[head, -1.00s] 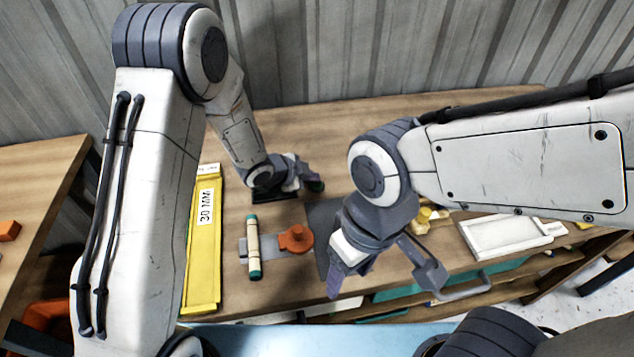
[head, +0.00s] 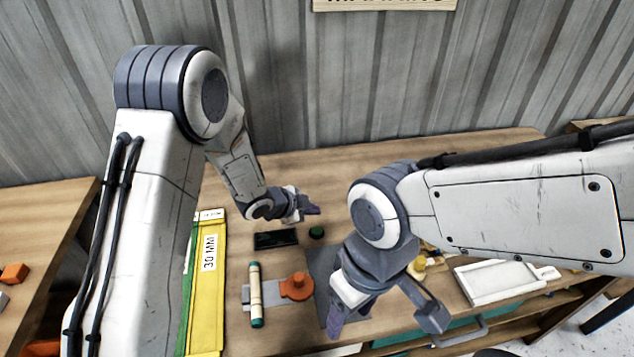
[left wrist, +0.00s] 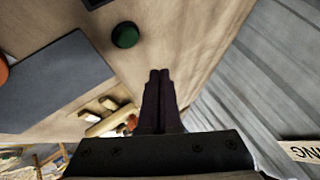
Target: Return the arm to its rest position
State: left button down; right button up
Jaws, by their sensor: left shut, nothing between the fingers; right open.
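My left gripper (head: 312,210) is shut and empty above the back part of the wooden table, close to a green round object (head: 317,232). In the left wrist view its two dark fingers (left wrist: 160,75) lie together with nothing between them, and the green object (left wrist: 125,35) shows beyond them to the left. My right gripper (head: 385,325) is open at the front, over the edge of a dark grey mat (head: 318,262). No object shows between its fingers.
A black tray (head: 276,239), a cream rod with green ends (head: 255,290) and an orange round piece (head: 297,286) lie on the table. A yellow 30 MM board (head: 207,290) lies at left, a white board (head: 497,283) at right. A corrugated wall (head: 300,80) stands behind.

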pick_arm(q)
jog(key=shift+r, duration=0.25)
jog(key=s+a+r+n+g+y, duration=0.1)
jog(key=s+r+n+y, duration=0.35)
jog(key=s+r, duration=0.4)
jog(key=s+a+r+n+g, duration=0.1)
jog(key=s+r+n+g, duration=0.1)
jog(key=s, duration=1)
jog(key=s+a+r+n+g, duration=0.1)
jog(key=s+r+n+g, duration=0.2)
jog(key=s, duration=1)
jog(key=shift+a+n+g+y, duration=0.35)
jog(key=shift+n+g, duration=0.05)
jog(key=shift+n, duration=0.05)
